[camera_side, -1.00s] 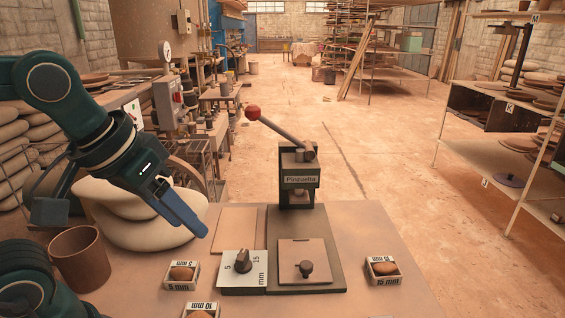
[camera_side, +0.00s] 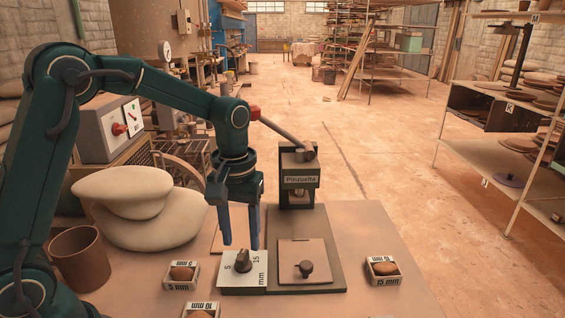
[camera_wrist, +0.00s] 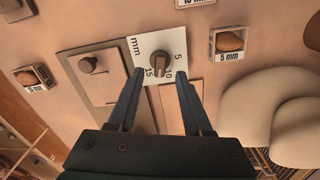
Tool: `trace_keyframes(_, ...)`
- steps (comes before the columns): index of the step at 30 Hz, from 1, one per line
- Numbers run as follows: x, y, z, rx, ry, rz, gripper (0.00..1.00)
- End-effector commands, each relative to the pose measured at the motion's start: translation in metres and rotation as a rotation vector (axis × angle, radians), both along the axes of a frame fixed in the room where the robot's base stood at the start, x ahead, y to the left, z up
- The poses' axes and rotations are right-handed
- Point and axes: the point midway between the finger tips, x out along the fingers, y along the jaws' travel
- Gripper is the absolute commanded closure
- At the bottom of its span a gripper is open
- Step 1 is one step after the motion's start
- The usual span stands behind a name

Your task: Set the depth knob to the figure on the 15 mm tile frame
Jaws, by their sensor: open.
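The depth knob (camera_side: 243,262) is a dark knob on a white dial plate (camera_side: 230,282) marked in mm; it also shows in the wrist view (camera_wrist: 160,59), where 5, 10 and 15 are readable. Its exact setting is hard to tell. My gripper (camera_side: 241,242) is open and points down just above the knob. In the wrist view the fingertips (camera_wrist: 160,73) are apart, with the knob between and slightly beyond them. The 15 mm tile frame (camera_side: 383,281) sits at the right of the table, holding a brown lump; it shows at the left in the wrist view (camera_wrist: 33,86).
The press (camera_side: 298,180) stands behind the dial, its red-balled lever (camera_side: 285,133) raised to the left. A knobbed square plate (camera_side: 305,252) lies right of the dial. The 5 mm frame (camera_side: 181,284), 10 mm frame (camera_side: 201,306), brown pot (camera_side: 80,260) and pale sacks (camera_side: 150,227) are to the left.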

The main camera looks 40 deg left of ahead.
Motion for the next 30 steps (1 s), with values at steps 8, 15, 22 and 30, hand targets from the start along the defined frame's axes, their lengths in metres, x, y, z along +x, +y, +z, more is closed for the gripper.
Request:
trace_keyframes(8, -0.001, 0.0, -0.031, 0.001, 0.001, 0.0, 0.5)
trace_keyframes(15, 0.0, 0.0, -0.035, 0.001, -0.002, 0.0, 0.5)
trace_keyframes(22, 0.0, 0.0, -0.034, 0.001, -0.002, 0.0, 1.0)
trace_keyframes(30, 0.0, 0.0, -0.034, 0.001, -0.002, -0.013, 1.0)
